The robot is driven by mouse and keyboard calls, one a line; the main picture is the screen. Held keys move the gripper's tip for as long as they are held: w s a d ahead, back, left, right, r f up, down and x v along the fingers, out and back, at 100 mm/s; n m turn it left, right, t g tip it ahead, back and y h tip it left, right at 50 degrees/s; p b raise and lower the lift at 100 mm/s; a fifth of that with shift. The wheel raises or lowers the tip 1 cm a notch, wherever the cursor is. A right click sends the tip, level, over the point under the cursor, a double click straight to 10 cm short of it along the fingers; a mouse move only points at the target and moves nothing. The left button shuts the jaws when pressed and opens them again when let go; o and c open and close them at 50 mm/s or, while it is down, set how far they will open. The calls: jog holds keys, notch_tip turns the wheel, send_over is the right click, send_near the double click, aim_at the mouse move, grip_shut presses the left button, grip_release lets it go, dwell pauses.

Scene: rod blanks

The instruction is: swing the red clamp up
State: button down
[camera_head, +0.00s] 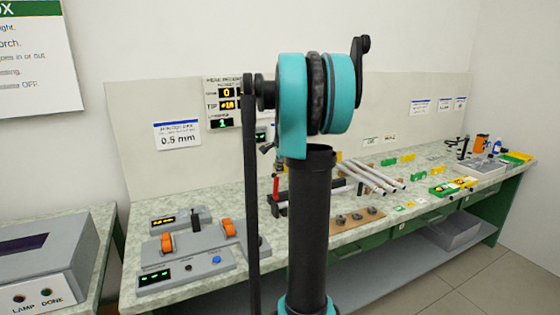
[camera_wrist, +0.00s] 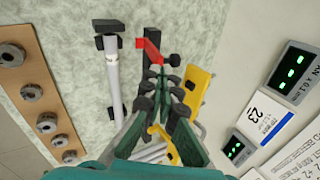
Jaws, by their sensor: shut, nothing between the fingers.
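The red clamp (camera_wrist: 149,48) shows at the top middle of the wrist view as a bent red piece with black parts at its end. In the head view, a narrow red part (camera_head: 276,187) stands roughly upright on the bench just left of my arm, with part of its dark base hidden. My gripper (camera_wrist: 163,88) is shut and empty in the wrist view, its dark green fingers pointing toward the clamp. Its tips look close to the clamp, but I cannot tell whether they touch it. In the head view my arm hides the gripper.
A pale rod with black fittings (camera_wrist: 113,75) lies left of the clamp, and a yellow part (camera_wrist: 198,90) is right of the fingers. Round dark pieces sit on a brown board (camera_head: 335,228). Several pale rods (camera_head: 372,177) lie behind. A grey switch unit (camera_head: 190,262) stands at front left.

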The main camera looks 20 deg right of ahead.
aim_at(274, 176)
jog(key=shift+w+d+f, duration=0.2)
jog(key=shift+w+f, duration=1.45)
jog(key=shift+w, duration=0.2)
jog(key=shift+w+a+f+g, duration=0.1)
jog(key=shift+w+g, duration=1)
jog(key=shift+w, duration=0.45)
jog(key=shift+w+f, duration=0.15)
jog(key=shift+w, duration=0.35)
jog(key=shift+s, duration=0.1)
